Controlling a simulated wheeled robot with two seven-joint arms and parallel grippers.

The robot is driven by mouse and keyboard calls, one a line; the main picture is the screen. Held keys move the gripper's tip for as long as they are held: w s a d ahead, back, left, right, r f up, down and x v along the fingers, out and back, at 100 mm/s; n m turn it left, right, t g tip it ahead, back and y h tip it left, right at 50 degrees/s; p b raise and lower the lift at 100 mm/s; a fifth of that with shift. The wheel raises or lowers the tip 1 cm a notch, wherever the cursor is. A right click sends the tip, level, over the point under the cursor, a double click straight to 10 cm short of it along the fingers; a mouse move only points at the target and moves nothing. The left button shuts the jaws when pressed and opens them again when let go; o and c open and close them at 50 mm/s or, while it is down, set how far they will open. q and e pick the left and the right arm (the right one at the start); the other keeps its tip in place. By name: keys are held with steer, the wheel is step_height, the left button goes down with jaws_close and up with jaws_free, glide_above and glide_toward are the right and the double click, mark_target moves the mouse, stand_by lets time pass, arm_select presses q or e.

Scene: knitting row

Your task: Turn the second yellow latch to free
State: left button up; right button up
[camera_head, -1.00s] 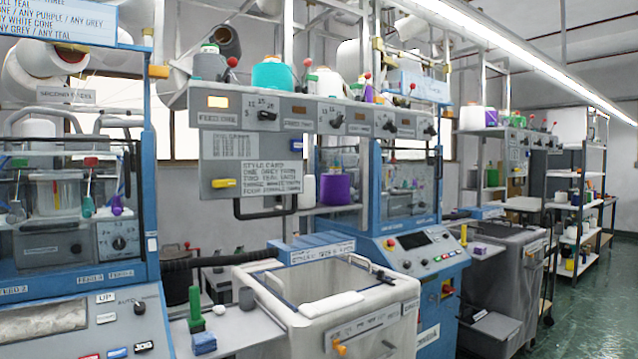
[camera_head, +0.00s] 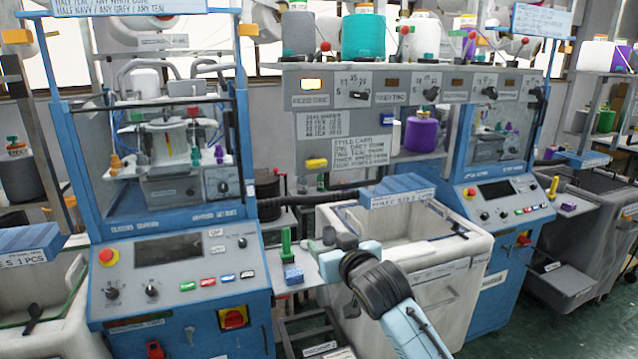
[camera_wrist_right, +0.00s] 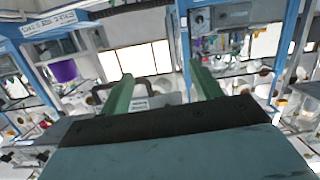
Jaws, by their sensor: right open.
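A yellow latch (camera_head: 316,163) sits on the grey panel left of the style card, under the row of dials. I cannot tell which is the second latch. My right gripper (camera_wrist_right: 161,72) has two green fingers apart with nothing between them. In the head view its arm reaches in from the lower right, over the pale bin's front left corner, below and apart from the panel latch. Its fingertips are not clear there. My left gripper is not in view.
A pale open bin (camera_head: 338,213) stands below the panel. A small shelf (camera_head: 305,268) beside it holds a green upright piece (camera_head: 286,245) and a blue block (camera_head: 293,275). A purple cone (camera_head: 421,131) stands right of the style card (camera_head: 362,155). Blue machines flank both sides.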

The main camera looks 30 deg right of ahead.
steer(key=t+p, duration=0.2)
glide_toward(318, 165)
steer(key=v, duration=0.4)
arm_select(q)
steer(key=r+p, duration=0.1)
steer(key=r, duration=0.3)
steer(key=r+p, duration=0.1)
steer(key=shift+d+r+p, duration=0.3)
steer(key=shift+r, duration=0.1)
arm_select(e)
steer(key=shift+m+h, duration=0.4)
steer(key=x, duration=1.3)
steer(key=shift+w+a, duration=0.25)
steer(key=shift+w, duration=0.05)
steer(key=c, duration=1)
